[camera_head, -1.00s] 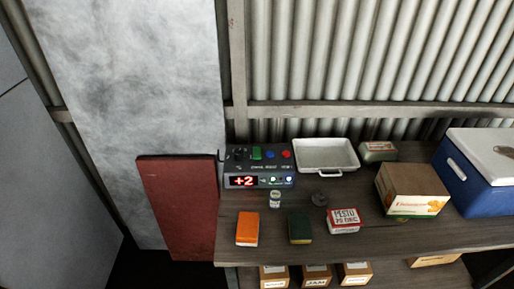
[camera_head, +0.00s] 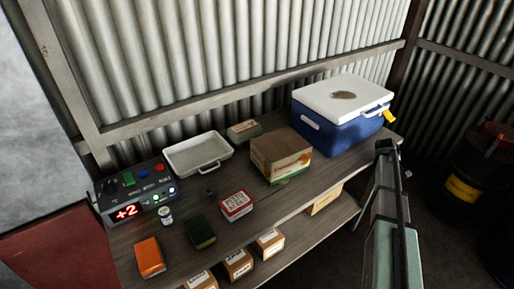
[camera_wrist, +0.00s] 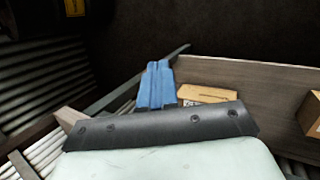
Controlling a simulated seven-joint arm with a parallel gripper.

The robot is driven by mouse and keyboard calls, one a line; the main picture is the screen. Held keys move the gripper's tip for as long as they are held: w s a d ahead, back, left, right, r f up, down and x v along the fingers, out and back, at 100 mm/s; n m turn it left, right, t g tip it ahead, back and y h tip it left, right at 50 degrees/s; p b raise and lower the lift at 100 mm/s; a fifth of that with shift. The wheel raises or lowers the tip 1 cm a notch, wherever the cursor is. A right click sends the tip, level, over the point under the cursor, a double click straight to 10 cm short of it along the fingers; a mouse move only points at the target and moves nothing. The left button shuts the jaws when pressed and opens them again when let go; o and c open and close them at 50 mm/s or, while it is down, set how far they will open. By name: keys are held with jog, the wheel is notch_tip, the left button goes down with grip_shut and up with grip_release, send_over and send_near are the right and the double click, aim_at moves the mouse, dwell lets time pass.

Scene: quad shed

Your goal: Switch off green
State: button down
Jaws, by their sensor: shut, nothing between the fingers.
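A dark control box (camera_head: 136,190) stands at the left end of the workbench. A green switch (camera_head: 129,179) is on its top, beside a blue button (camera_head: 143,174) and a red button (camera_head: 158,167). Its front has a red display reading "+2" and small lit lamps (camera_head: 171,190). Which lamp belongs to green is too small to tell. My gripper (camera_head: 386,146) is at the right, beyond the bench's right end and far from the box. In the wrist view its blue fingers (camera_wrist: 158,64) are together and empty.
A white tray (camera_head: 198,154), a cardboard box (camera_head: 281,155) and a blue cooler (camera_head: 338,125) stand along the bench. A small bottle (camera_head: 166,215) stands close in front of the control box. Orange (camera_head: 149,257) and dark green (camera_head: 200,232) packs lie nearer. Black barrels stand right.

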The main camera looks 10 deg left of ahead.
jog(key=w+a+r+n+t+h, duration=0.1)
jog(key=w+r+n, duration=0.3)
jog(key=r, duration=0.8)
jog(key=w+a+r+n+t+h, duration=0.1)
jog(key=w+r+n, duration=0.1)
jog(key=w+r, duration=0.75)
jog(key=a+r+n, duration=0.1)
jog(key=a+r, duration=0.2)
jog(key=a, duration=0.1)
jog(key=a+r+n, duration=0.1)
jog(key=a+r, duration=0.1)
jog(key=a, duration=0.3)
jog(key=a+r+y, duration=0.1)
jog(key=a+r, duration=0.2)
jog(key=a, duration=0.2)
jog(key=shift+w+r+n+t, duration=0.2)
jog(key=shift+r+n+t, duration=0.15)
jog(key=shift+n+t, duration=0.05)
jog(key=s+a+r+n+g+y, duration=0.15)
jog(key=s+a, duration=0.35)
jog(key=a, duration=1.8)
jog(key=s+a+f+n+y, duration=0.1)
jog(key=s+a+n+y, duration=0.3)
jog(key=a, duration=1.8)
jog(key=s+a+n+g, duration=0.3)
jog(key=s+a+g, duration=0.2)
jog(key=s+a, duration=2.9)
jog(key=shift+s+r, duration=0.3)
jog(key=shift+s, duration=0.4)
